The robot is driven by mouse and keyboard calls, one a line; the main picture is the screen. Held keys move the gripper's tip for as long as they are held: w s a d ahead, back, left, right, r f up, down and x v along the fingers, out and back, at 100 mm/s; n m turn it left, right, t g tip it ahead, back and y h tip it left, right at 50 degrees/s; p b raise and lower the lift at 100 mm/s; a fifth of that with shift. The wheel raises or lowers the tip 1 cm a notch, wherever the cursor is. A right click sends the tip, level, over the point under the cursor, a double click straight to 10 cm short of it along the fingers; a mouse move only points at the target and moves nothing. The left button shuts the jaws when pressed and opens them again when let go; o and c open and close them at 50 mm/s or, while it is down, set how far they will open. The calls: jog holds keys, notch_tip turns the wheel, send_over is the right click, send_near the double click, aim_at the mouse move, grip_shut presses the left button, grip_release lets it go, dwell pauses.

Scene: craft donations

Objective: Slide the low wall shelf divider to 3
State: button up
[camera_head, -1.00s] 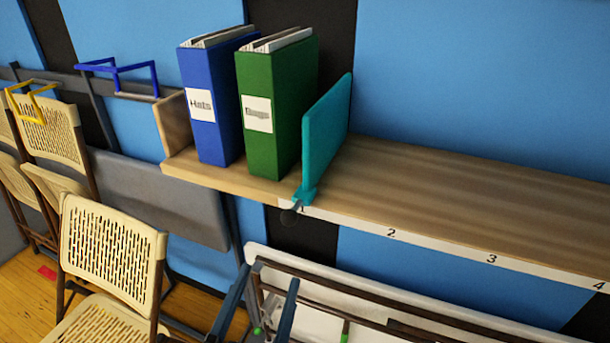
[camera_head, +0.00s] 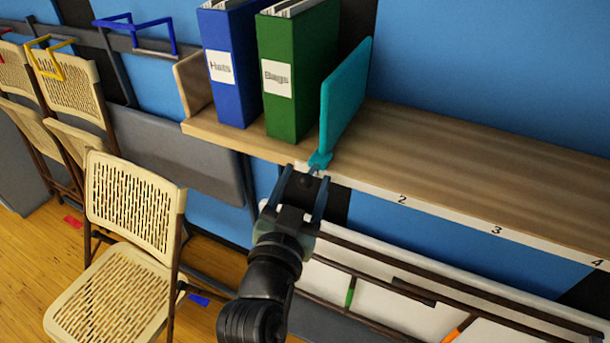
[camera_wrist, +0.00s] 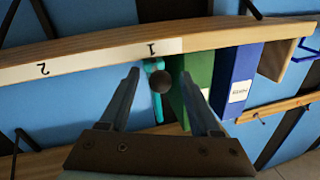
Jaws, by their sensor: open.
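The teal divider (camera_head: 345,100) stands upright on the low wall shelf (camera_head: 440,150), just right of the green binder, at the mark 1 end of the number strip. My gripper (camera_head: 304,174) is open in front of the shelf edge below the divider. Mark 3 (camera_head: 496,231) is on the strip farther right, past mark 2 (camera_head: 402,199).
A blue binder (camera_head: 228,80) and a green binder (camera_head: 295,85) stand left of the divider. The shelf right of the divider is bare. A tan folding chair (camera_head: 130,220) stands at lower left. A folded white table-like panel (camera_head: 390,290) is below the shelf.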

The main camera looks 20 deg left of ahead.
jog(key=shift+w+a, duration=0.1)
jog(key=shift+w, duration=0.2)
grip_shut()
dwell(1.3)
